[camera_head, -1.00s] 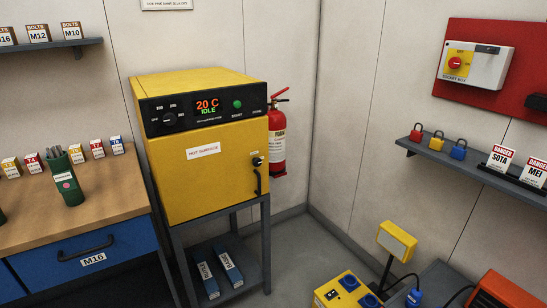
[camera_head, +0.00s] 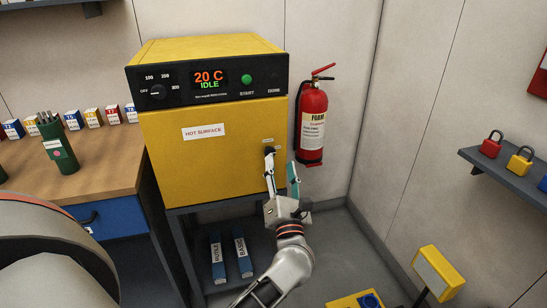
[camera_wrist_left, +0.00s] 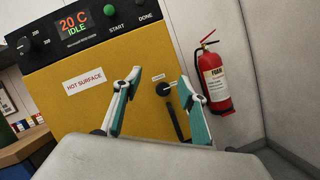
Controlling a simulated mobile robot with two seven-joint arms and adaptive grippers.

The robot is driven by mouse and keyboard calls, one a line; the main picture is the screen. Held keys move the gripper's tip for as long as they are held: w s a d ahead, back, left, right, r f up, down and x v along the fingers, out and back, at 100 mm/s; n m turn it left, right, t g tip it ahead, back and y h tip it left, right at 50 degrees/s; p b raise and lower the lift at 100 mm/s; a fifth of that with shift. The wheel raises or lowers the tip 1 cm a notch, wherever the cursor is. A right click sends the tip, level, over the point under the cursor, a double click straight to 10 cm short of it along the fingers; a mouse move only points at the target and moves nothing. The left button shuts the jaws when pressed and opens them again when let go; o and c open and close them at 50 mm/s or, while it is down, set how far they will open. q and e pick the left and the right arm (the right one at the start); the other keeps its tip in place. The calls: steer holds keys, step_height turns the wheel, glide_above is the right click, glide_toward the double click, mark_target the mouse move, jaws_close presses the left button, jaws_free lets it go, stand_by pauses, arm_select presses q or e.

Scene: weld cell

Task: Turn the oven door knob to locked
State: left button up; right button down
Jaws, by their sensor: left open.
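The yellow oven (camera_head: 215,150) stands on a grey stand, its door closed, with a black control panel above. The small black door knob (camera_wrist_left: 163,89) is on the right side of the door, with small labels too tiny to read beside it and a black door handle (camera_wrist_left: 173,122) below. In the head view the knob (camera_head: 268,149) is partly covered by a finger. My left gripper (camera_head: 281,164) is open in front of the door's right side. In the left wrist view its fingers (camera_wrist_left: 159,78) stand apart, with the knob between them in the picture; contact cannot be told. My right gripper is not in view.
A red fire extinguisher (camera_head: 312,125) hangs on the wall close to the right of the oven. A wooden bench (camera_head: 100,160) with a green cup (camera_head: 58,145) stands left. Boxes lie on the stand's lower shelf (camera_head: 262,262). A shelf with padlocks (camera_head: 512,175) is at right.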

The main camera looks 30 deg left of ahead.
mark_target(267, 149)
arm_select(q)
steer(key=w+a+f+n+g, duration=0.1)
steer(key=w+a+n, duration=0.1)
steer(key=n, duration=0.1)
steer(key=w+a+n+g, duration=0.2)
steer(key=w+a+n, duration=0.1)
steer(key=w+a+f+n+g, duration=0.1)
steer(key=w+a+n+g, duration=0.1)
steer(key=a, duration=0.1)
steer(key=shift+w+a+f+n, duration=0.2)
steer(key=shift+w+f+n, duration=0.1)
steer(key=shift+w+n, duration=0.1)
steer(key=c, duration=1.1)
